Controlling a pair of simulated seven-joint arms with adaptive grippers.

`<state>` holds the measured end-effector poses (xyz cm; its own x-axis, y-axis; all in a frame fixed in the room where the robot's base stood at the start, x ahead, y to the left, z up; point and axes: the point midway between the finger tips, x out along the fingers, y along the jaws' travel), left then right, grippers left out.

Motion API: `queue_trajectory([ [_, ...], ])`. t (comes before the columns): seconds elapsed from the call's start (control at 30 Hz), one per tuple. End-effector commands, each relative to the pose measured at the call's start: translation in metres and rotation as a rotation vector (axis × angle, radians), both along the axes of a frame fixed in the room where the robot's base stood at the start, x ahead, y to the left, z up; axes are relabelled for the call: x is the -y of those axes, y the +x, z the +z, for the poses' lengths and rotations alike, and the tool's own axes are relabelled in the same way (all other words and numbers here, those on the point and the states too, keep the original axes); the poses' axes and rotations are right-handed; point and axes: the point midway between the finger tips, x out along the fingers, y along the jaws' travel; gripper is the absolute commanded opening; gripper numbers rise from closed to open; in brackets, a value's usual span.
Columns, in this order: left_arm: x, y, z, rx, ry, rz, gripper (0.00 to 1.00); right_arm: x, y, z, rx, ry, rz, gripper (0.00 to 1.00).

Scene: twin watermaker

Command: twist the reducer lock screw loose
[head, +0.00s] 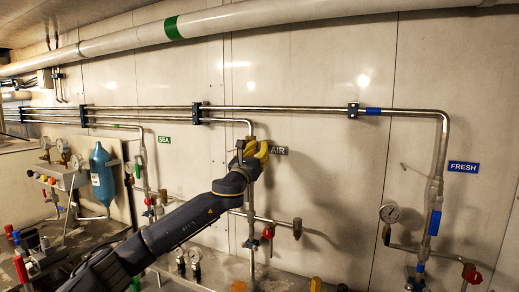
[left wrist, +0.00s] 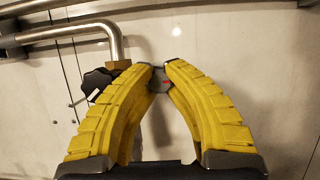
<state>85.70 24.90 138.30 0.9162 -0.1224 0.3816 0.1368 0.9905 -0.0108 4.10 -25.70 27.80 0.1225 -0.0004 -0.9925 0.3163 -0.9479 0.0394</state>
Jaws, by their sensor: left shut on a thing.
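My left gripper (head: 257,149) is raised against the back wall, at the pipe beside the AIR label. In the left wrist view, its two yellow fingers (left wrist: 160,69) converge on a small dark grey piece with a red mark, which looks like the lock screw (left wrist: 159,84). A black knob (left wrist: 97,83) with a pale mark, apparently part of the reducer, sits just left of the fingers. A brass fitting (left wrist: 118,65) joins it below the bent steel pipe (left wrist: 112,38). In the head view the gripper hides most of the reducer. My right gripper is not in view.
The AIR label (head: 279,150) is right of the gripper. Steel pipes (head: 280,108) run along the wall above. A red-handled valve (head: 267,233) and gauges (head: 195,255) are below. A blue bottle (head: 102,175) stands left; a gauge (head: 389,213) hangs right.

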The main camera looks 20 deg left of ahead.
Motion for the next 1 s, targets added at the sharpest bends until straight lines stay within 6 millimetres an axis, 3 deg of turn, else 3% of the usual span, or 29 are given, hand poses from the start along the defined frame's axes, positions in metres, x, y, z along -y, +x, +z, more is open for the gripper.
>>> queue_trajectory([
  [0.27, 0.0015, -0.0005, 0.0016, -0.015, -0.128, -0.002, 0.00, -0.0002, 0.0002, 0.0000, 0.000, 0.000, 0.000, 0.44],
  [1.0, 0.0014, -0.0007, 0.0028, -0.108, -0.814, -0.002, 0.00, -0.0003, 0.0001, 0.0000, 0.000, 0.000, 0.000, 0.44],
])
